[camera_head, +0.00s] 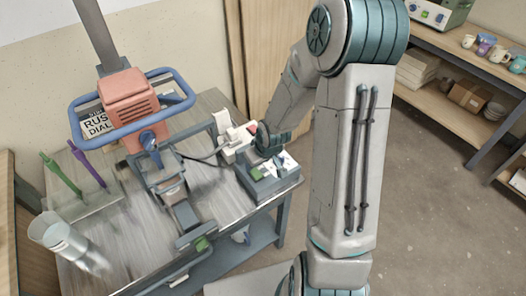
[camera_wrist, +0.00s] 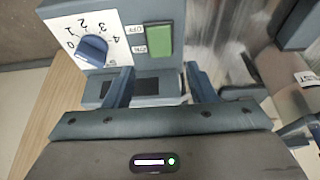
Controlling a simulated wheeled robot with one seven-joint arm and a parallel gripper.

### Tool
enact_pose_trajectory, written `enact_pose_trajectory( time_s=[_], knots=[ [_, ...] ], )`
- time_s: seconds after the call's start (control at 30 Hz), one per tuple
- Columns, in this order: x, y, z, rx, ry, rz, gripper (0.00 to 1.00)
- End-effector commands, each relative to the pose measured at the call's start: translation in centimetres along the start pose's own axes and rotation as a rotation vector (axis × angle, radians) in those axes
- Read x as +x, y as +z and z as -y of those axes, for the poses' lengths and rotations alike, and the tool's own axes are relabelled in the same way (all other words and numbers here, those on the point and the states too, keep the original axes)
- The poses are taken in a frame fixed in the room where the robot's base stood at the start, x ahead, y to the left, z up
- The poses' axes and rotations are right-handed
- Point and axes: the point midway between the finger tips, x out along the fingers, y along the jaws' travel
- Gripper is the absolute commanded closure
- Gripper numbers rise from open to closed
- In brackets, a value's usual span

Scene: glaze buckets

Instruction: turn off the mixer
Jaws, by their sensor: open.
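The mixer has an orange motor head (camera_head: 127,92) with a blue tubular handle (camera_head: 75,125), standing over the work table at the left. Its control box (camera_head: 268,188) sits near the table's right edge. In the wrist view the box face shows a green switch (camera_wrist: 159,41) beside OFF and ON labels, and a blue knob (camera_wrist: 91,49) on a white numbered dial plate (camera_wrist: 72,25). I cannot tell the switch's position. My gripper (camera_wrist: 159,72) is open and empty, its two fingers apart in front of the box, just below the switch in the picture. The head view partly hides it behind the arm.
A white device (camera_head: 236,140) with a cable stands beside the control box. A pale bucket (camera_head: 62,238) and green and purple-handled tools (camera_head: 85,165) are at the table's left. Shelves (camera_head: 450,110) with mugs stand at the right. The floor between is clear.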

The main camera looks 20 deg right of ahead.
Motion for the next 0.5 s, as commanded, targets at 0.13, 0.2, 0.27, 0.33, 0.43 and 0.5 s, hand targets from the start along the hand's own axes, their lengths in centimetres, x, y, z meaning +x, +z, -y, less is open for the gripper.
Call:
enact_pose_trajectory(
  time_s=[0.13, 0.2, 0.27, 0.33, 0.43, 0.5],
  knots=[
    [-3.0, -0.1, -0.1, 0.002, 0.003, -0.002, 0.49],
    [-4.1, -0.1, -0.1, 0.004, 0.001, -0.002, 0.49],
    [-5.0, -0.1, -0.1, 0.004, 0.002, -0.001, 0.49],
    [-5.9, -0.1, -0.1, 0.003, 0.002, -0.001, 0.49],
    [-6.8, -0.1, -0.1, 0.003, 0.001, -0.001, 0.49],
    [-7.3, -0.1, -0.1, 0.003, 0.0, 0.0, 0.49]
  ],
)
